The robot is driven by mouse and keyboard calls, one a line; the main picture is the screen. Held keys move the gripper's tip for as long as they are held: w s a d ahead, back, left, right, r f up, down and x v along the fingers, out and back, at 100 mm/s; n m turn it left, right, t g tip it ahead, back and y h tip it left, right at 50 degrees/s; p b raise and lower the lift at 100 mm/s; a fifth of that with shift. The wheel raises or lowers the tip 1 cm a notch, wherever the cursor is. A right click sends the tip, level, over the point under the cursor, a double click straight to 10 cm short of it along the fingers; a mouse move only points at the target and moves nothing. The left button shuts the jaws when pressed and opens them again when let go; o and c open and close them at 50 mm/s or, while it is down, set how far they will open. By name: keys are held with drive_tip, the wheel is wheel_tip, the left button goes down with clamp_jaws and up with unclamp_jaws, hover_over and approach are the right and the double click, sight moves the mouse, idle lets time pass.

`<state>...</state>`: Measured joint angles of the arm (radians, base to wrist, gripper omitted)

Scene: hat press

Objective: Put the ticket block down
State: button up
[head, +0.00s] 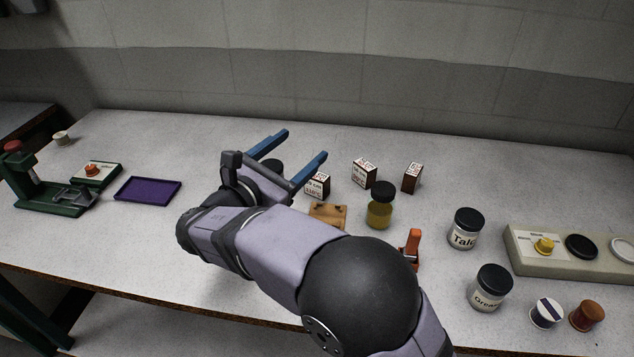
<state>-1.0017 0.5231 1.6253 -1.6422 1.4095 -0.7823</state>
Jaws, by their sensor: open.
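My gripper (304,144) is open, its two blue fingers spread and pointing to the back right over the table. I see nothing between the fingers. Three small white-faced blocks with dark sides and red and black print stand on the table right of the gripper: a near left block (317,187), a middle block (364,173) and a right block (411,178). Any could be the ticket block; the print is too small to tell. The left block is close beside the right finger and partly hidden. My arm covers the table's middle front.
A purple tray (121,196), a red-button box (109,174) and a green press (60,205) are at left. A wooden piece (342,208), yellow jar (380,216), orange tool (414,243), Talc jar (465,240) and Grease jar (488,301) stand right. The back strip is clear.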

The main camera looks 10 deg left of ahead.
sight(314, 178)
drive_tip(key=w+d+m+g+y+p, duration=0.15)
drive_tip(key=m+p, duration=0.35)
drive_tip(key=m, duration=1.2)
drive_tip(key=w+m+g+p, duration=0.25)
drive_tip(key=m+p, duration=0.25)
drive_tip(key=m, duration=1.1)
drive_tip(key=shift+m, duration=0.3)
wheel_tip(314, 178, down, 11)
drive_tip(key=shift+w+r, duration=0.1)
drive_tip(key=shift+p+x, duration=0.3)
drive_tip(key=shift+x, duration=0.8)
drive_tip(key=shift+w+d+p, duration=0.25)
drive_tip(key=shift+w+p, duration=0.15)
drive_tip(key=shift+p, duration=0.1)
drive_tip(key=shift+p+x, duration=0.95)
drive_tip(key=shift+x, duration=1.2)
